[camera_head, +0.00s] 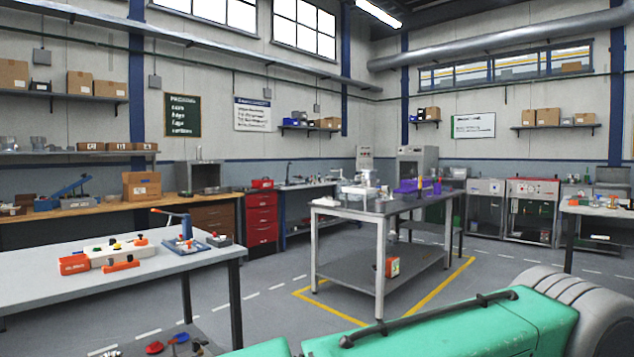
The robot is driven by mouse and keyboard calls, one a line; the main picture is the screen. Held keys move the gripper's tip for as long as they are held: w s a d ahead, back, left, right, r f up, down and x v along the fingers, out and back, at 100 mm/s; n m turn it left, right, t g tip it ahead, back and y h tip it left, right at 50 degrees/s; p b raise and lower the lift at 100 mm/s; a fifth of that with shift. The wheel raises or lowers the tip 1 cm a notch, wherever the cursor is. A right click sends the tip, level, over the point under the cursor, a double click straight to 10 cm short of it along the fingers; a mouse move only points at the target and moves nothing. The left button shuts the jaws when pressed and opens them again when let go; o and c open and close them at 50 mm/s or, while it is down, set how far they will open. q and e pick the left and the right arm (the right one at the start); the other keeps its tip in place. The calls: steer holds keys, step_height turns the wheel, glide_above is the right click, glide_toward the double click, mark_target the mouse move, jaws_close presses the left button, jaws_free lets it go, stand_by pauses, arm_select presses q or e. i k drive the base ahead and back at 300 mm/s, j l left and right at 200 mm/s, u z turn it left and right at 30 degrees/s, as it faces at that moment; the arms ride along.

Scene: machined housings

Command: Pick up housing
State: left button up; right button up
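Pale grey-white machined parts (360,192) stand on the top of the central metal table (343,209), near its left end. One of them may be the housing, but at this distance I cannot tell. Purple bins or parts (406,186) and small yellow and red items sit further along the same top. Neither my left nor my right gripper shows in the head view.
Yellow floor lines (437,292) surround the central table. A white table (150,266) at left holds orange and white fixtures and a blue clamp (188,240). Open grey floor (265,285) lies between the tables.

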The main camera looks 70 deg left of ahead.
mark_target(369, 180)
steer(key=u, duration=2.1)
steer(key=i+l+z, duration=0.2)
steer(key=i, duration=0.2)
steer(key=i+z, duration=0.15)
steer(key=i, duration=0.25)
steer(key=i+z, duration=0.25)
steer(key=i, duration=3.85)
